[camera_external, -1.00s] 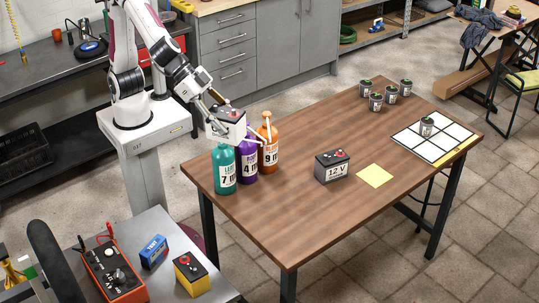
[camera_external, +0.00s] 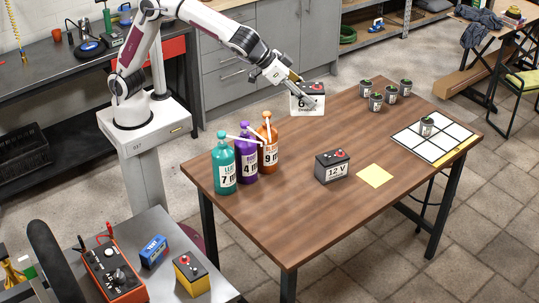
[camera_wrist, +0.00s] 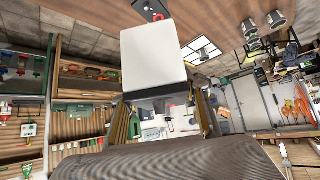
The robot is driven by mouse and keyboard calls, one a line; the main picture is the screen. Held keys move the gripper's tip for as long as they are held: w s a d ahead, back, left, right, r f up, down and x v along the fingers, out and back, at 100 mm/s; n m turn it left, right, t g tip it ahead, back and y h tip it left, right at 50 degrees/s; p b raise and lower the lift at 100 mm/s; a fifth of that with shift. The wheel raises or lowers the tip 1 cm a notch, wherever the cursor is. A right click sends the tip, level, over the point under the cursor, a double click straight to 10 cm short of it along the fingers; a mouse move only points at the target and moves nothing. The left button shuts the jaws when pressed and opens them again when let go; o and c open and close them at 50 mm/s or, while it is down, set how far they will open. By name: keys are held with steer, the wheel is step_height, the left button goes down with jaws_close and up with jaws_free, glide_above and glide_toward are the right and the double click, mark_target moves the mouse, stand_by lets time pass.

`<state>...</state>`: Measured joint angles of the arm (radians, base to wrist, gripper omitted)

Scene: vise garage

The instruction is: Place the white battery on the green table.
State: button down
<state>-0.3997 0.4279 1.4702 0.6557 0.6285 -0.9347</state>
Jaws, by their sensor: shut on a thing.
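The white battery (camera_external: 308,106) has a dark top with a red cap and hangs in the air near the far edge of the brown wooden table (camera_external: 285,215). My gripper (camera_external: 300,90) is shut on it from the upper left. In the wrist view, the white battery (camera_wrist: 152,54) appears as a plain pale face beyond the fingers of my gripper (camera_wrist: 163,112). The table in front is brown; I see no green table in these frames.
On the brown table stand teal, purple and orange bottles (camera_external: 246,155), a grey 12 V battery (camera_external: 332,165), a yellow note (camera_external: 375,176), several small cans (camera_external: 376,102) and a white grid (camera_external: 437,136). Its near middle is clear. A grey bench (camera_external: 165,220) holds other batteries.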

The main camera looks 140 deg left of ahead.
steer(key=s+a+f+n+g+y, duration=0.1)
steer(key=s+a, duration=0.2)
steer(key=a, duration=0.6)
steer(key=s+a+f+n+g, duration=0.1)
steer(key=s+a+n, duration=0.1)
steer(key=a, duration=0.7)
step_height(320, 180, down, 15)
steer(key=shift+a+f, duration=0.1)
steer(key=shift+f, duration=0.05)
step_height(320, 180, down, 6)
stand_by(0.6)
steer(key=shift+f, duration=0.2)
steer(key=shift+f, duration=1.7)
steer(key=shift+f, duration=0.2)
